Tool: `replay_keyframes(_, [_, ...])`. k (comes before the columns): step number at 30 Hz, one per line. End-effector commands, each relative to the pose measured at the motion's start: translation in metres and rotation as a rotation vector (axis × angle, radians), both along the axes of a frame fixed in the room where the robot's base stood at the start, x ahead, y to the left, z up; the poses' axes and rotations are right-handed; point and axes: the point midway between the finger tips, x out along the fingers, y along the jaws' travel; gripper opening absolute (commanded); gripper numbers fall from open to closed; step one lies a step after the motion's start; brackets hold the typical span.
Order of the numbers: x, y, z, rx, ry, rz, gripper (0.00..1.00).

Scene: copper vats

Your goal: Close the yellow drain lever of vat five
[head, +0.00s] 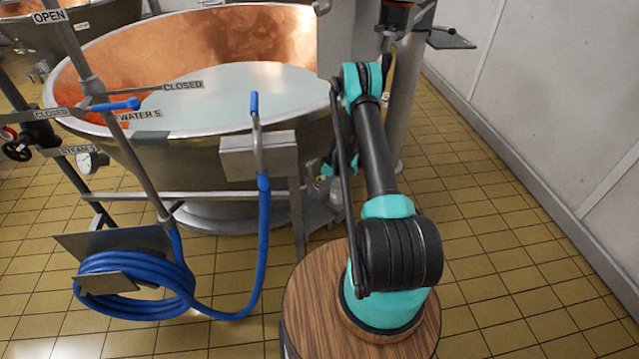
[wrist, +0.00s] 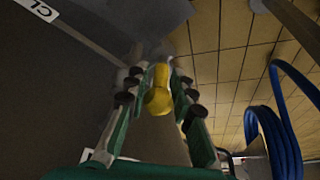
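The vat (head: 200,165), a copper-lined steel tub holding pale liquid, fills the left and middle of the head view. A sign beside it reads "WATER 5" (head: 141,115). The yellow drain lever (wrist: 157,93) shows in the wrist view, under the dark vat side. My gripper (wrist: 159,76) has one finger on each side of the lever, with the lever between them. The fingers look spread, and I see no clear contact on both sides. In the head view my arm reaches down beside the vat; the gripper and lever are mostly hidden there.
A blue hose (head: 135,285) hangs coiled on a stand at the lower left; it also shows at the right of the wrist view (wrist: 275,130). A grey box (head: 258,157) stands before the vat. Tiled floor lies open at right, beside a white wall.

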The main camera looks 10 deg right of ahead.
Motion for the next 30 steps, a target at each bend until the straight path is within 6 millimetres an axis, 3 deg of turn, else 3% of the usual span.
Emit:
replay_keyframes(1, [0.000,0.000,0.000,0.000,0.000,0.000,0.13])
replay_keyframes(4, [0.000,0.000,0.000,0.000,0.000,0.000,0.00])
replay_keyframes(17, [0.001,-0.002,0.000,0.014,0.009,-0.001,0.00])
replay_keyframes(30, [0.007,-0.009,-0.003,0.225,0.121,-0.002,0.00])
